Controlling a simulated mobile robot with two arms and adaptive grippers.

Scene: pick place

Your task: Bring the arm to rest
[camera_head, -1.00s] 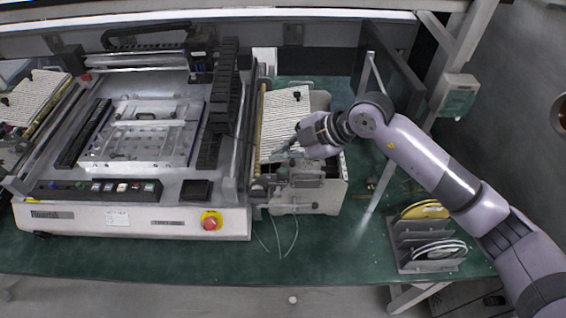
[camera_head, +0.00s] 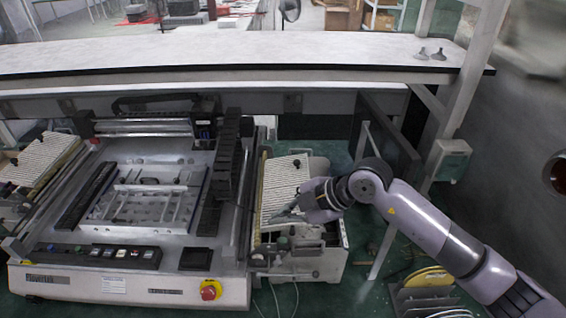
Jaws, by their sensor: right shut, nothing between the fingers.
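My right arm comes in from the right side of the head view, its links pale violet with dark joints. My right gripper (camera_head: 284,216) is shut and empty. It points left, over the white ribbed feeder unit (camera_head: 287,182) beside the machine. I cannot tell whether it touches the unit. My left arm and gripper are not in view.
A rack with yellow and white reels (camera_head: 428,300) stands below my right arm. A white shelf (camera_head: 230,55) crosses behind, with a post (camera_head: 455,90) at right.

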